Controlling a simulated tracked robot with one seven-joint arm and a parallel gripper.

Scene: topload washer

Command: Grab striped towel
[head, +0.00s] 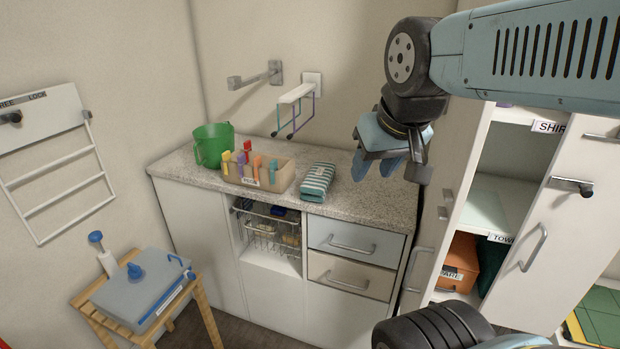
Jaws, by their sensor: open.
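The striped towel (318,182), teal and white, lies folded on the speckled countertop (375,202), to the right of a tan bin. My gripper (378,172) is open and empty, to the right of the towel in the picture and apart from it. Its light blue fingers point downward. The towel is fully in view, and nothing covers it.
The tan bin (262,178) with several coloured pegs and a green bucket (212,146) stand left of the towel. A wall rack (296,95) hangs behind. An open cabinet (490,215) stands right. Countertop around the towel's right side is clear.

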